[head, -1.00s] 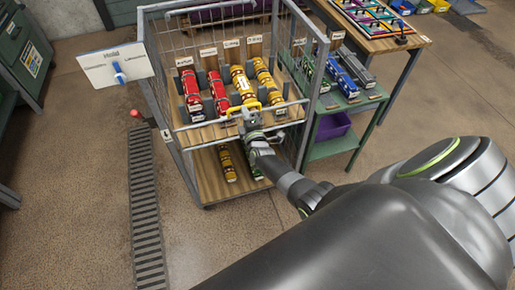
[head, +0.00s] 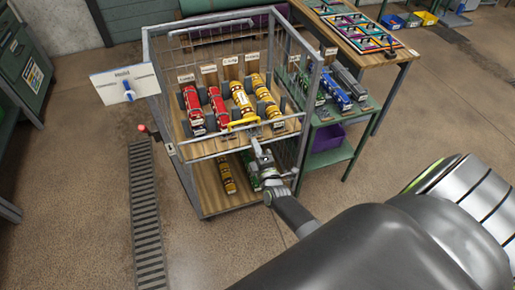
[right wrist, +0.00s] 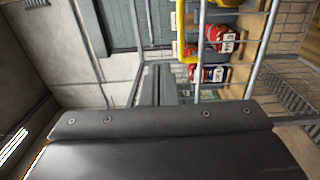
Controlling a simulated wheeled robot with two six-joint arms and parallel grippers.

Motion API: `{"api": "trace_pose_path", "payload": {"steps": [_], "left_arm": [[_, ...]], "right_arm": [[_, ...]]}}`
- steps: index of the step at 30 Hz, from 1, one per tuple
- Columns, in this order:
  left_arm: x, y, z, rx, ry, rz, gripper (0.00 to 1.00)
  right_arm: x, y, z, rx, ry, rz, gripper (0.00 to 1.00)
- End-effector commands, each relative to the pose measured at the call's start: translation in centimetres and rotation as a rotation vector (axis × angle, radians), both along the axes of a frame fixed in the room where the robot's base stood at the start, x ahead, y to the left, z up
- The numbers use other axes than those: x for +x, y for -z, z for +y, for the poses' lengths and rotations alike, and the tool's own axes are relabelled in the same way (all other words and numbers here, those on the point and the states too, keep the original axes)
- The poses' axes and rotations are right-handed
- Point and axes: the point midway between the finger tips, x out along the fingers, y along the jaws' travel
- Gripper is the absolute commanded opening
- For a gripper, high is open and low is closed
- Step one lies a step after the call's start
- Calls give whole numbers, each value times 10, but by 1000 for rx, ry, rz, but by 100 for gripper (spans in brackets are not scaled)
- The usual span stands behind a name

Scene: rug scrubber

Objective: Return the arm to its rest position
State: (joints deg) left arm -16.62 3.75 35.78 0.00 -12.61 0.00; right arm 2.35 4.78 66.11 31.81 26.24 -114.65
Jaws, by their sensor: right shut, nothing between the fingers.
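My right arm comes in from the lower right of the head view. Its gripper (head: 256,146) is at the front of the wire cart (head: 185,160), by the front rail of the upper shelf and close to a yellow handle (head: 243,123). The gripper is shut with nothing in it. I cannot tell whether it touches the rail. In the right wrist view the gripper (right wrist: 158,85) points past the cart's bars and the yellow handle (right wrist: 187,50). My left gripper is not in view.
Red vehicles (head: 193,105) and yellow ones (head: 241,97) stand in rows on the upper shelf; more lie below. A green side shelf (head: 345,112) with blue and grey vehicles stands to the right. A white sign (head: 125,83) is at the cart's left. Floor in front is open.

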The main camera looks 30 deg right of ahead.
Motion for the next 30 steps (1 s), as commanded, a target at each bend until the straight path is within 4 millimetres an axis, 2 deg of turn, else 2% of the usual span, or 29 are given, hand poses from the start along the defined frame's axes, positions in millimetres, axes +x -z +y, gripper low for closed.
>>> {"api": "trace_pose_path", "payload": {"steps": [4, 12, 14, 16, 17, 20, 23, 24, 26, 30], "left_arm": [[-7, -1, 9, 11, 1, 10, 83], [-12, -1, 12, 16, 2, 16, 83], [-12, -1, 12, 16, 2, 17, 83], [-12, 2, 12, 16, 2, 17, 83], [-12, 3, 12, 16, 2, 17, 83], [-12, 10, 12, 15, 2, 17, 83], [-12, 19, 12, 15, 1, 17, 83], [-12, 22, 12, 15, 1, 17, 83], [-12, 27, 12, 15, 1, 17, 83], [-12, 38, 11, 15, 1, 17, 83]], "right_arm": [[-11, -2, 2, 0, 0, 0, 0], [-14, -3, 3, -1, 0, 0, 0], [-15, 0, 3, 6, -2, 6, 0], [-19, 13, 4, 33, -9, 27, 0], [-22, 21, 4, 52, -14, 42, 0], [-39, 64, 6, 162, -30, 121, 0], [-69, 121, 8, 323, -30, 236, 0], [-83, 145, 9, 393, -21, 286, 0], [-106, 178, 10, 495, 3, 359, 0], [-169, 251, 11, 727, 104, 529, 0]]}}
